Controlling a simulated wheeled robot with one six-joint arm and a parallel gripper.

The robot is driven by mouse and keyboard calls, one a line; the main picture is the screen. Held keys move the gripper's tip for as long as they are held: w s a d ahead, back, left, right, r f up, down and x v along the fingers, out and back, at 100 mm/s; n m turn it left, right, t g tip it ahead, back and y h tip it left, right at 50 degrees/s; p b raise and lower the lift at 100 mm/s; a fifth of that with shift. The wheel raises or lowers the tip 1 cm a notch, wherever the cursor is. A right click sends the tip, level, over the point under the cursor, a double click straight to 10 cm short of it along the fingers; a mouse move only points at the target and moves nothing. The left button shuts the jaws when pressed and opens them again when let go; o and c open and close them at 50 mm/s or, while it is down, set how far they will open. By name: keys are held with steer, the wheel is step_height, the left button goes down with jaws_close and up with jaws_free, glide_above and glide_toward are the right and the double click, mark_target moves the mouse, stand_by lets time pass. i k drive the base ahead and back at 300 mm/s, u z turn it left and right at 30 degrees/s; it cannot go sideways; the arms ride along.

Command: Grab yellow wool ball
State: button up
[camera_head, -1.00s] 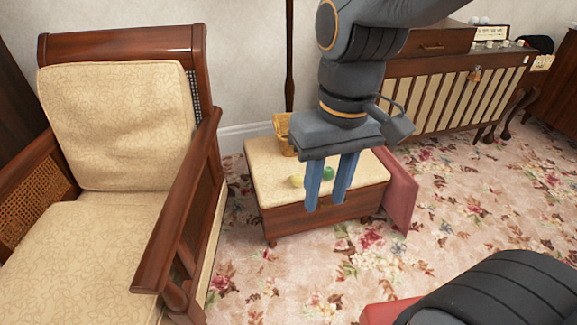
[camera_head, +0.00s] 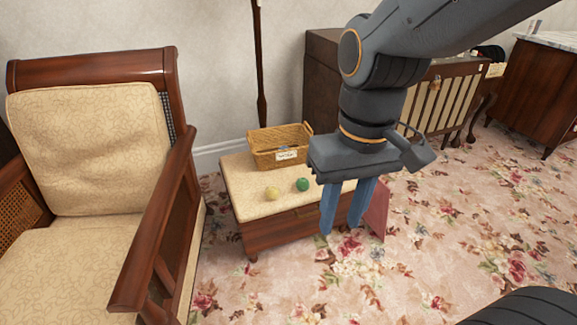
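The yellow wool ball (camera_head: 271,193) lies on the cream cushioned top of a low wooden stool (camera_head: 240,191). A green ball (camera_head: 302,184) lies just to its right. My gripper (camera_head: 342,220) hangs with its two blue fingers pointing down, to the right of both balls in the picture, in front of the stool's right part. The fingers are apart with nothing between them. Neither ball is touched by the fingers. The arm hides the right part of the stool top.
A wicker basket (camera_head: 278,151) with a small label stands on the stool's back part. A wooden armchair (camera_head: 146,240) with cream cushions is close on the left. A thin dark pole (camera_head: 260,75) rises behind. Flowered carpet (camera_head: 470,230) is open on the right.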

mark_target(272, 193)
steer(key=u, duration=0.15)
steer(key=i, duration=0.85)
steer(key=u, duration=0.5)
